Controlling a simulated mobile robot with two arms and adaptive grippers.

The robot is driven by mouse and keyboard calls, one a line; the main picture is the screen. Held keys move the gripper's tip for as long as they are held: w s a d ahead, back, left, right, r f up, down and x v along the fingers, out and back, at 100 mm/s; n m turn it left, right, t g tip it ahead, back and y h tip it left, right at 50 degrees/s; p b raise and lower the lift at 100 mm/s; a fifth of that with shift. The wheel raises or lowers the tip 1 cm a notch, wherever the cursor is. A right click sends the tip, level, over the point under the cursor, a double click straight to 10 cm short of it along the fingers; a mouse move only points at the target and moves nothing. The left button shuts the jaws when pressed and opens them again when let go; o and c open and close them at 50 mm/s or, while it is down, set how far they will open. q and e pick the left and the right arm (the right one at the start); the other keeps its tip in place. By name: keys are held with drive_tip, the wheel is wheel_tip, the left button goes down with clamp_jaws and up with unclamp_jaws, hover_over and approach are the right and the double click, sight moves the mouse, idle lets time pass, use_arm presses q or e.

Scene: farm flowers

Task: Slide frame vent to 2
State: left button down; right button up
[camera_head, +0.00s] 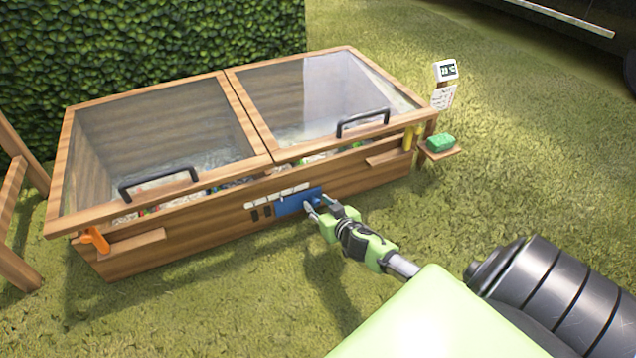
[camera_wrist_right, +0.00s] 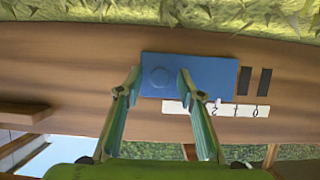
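The frame vent is a blue sliding plate (camera_head: 289,207) on the front board of the wooden cold frame, also in the right wrist view (camera_wrist_right: 212,72). It has a round blue knob (camera_wrist_right: 160,78). A white number strip (camera_head: 275,196) runs above the plate; it shows upside down in the wrist view (camera_wrist_right: 232,110) with 0, 1 and 2. My right gripper (camera_head: 317,201) is at the plate's right end. In the wrist view its open fingers (camera_wrist_right: 158,78) stand on either side of the knob, with gaps visible. Whether they touch the plate is unclear. My left gripper is out of view.
Two dark vent slots (camera_wrist_right: 255,81) show uncovered beside the plate. The cold frame's glazed lids (camera_head: 165,135) are closed, with black handles. A green block (camera_head: 440,142) sits on a small right-hand shelf below a thermometer (camera_head: 445,70). Open grass (camera_head: 530,150) lies to the right.

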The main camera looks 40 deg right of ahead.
drive_tip(key=v, duration=1.2)
idle(0.5)
